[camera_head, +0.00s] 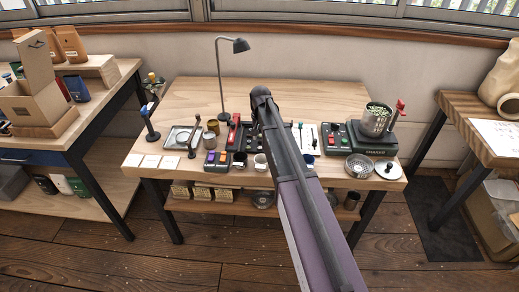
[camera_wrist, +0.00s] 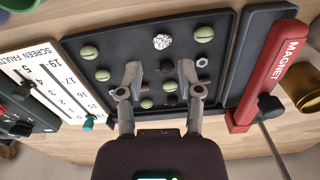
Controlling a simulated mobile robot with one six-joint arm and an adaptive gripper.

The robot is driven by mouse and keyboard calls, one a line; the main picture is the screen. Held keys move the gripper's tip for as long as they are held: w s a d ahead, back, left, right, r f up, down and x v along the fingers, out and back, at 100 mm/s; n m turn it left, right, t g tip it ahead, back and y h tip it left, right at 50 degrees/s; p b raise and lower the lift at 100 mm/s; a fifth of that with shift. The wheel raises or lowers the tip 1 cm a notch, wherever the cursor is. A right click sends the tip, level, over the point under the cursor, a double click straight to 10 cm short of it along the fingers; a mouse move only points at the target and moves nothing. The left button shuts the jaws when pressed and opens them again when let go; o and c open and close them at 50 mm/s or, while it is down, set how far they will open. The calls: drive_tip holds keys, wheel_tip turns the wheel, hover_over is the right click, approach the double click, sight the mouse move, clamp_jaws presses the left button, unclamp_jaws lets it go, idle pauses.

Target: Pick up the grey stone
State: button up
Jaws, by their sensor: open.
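The grey stone (camera_wrist: 162,41) is a pale, rough lump lying on a black tray (camera_wrist: 230,22) in the wrist view. It lies near the tray's upper edge in the picture, apart from the green beans around it. My gripper (camera_wrist: 160,71) is open over the tray. The stone shows beyond the fingertips, roughly in line with the gap between them, and nothing is held. In the head view my arm covers most of the tray, and I cannot make out the stone there.
Several green beans (camera_wrist: 89,52), a metal nut (camera_wrist: 202,62) and dark bits share the tray. A red magnet bar (camera_wrist: 283,65) and a screen-fault board (camera_wrist: 45,75) flank it. In the head view, a lamp (camera_head: 222,75) stands behind and a scale (camera_head: 360,138) to the right.

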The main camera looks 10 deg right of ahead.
sight(259, 147)
drive_tip(key=shift+f, duration=0.15)
drive_tip(key=shift+a+f+b, duration=0.1)
drive_tip(key=shift+f+b, duration=2.4)
drive_tip(key=shift+b, duration=0.1)
drive_tip(key=c, duration=0.5)
